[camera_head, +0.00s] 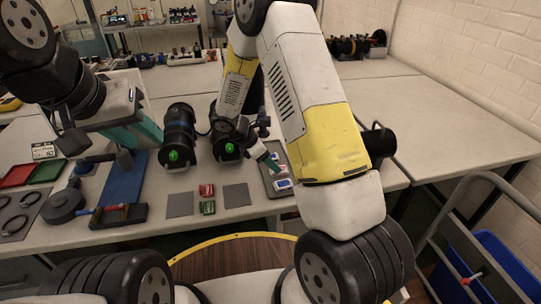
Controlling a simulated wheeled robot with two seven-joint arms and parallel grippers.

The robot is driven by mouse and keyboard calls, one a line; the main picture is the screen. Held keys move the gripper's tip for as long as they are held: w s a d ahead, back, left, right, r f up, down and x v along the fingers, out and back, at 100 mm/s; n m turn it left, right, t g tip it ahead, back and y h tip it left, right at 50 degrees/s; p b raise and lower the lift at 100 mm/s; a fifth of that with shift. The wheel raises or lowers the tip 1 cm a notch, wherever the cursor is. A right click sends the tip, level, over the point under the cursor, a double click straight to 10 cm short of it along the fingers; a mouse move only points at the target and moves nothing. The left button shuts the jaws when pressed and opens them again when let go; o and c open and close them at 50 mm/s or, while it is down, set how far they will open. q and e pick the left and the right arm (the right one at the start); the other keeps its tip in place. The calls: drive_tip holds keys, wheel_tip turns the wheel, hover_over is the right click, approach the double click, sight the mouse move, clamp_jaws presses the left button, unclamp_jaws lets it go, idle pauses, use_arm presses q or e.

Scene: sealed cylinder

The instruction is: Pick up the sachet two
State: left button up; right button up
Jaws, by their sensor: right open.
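Small packets lie in a grey tray (268,184) right of the table's middle: a red and white sachet (275,169) and a blue and white sachet (283,184). No label tells me which one is sachet two. My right gripper (274,163) reaches down over the tray with its jaws open, close to the sachets. I cannot tell whether it touches one. My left gripper (104,160) is over the left part of the table, by a blue mat, and its jaws are unclear. My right arm hides part of the tray's surroundings.
Two black cylinders with green centres (173,155) stand behind the small red (207,190) and green (208,207) blocks. Grey squares (237,195) flank the blocks. Red and green trays (45,171) lie left. A cart with a blue bin (490,262) stands at right.

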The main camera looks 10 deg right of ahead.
drive_tip(key=x, duration=0.4)
drive_tip(key=shift+s+r, duration=0.1)
clamp_jaws()
drive_tip(key=shift+r, duration=0.1)
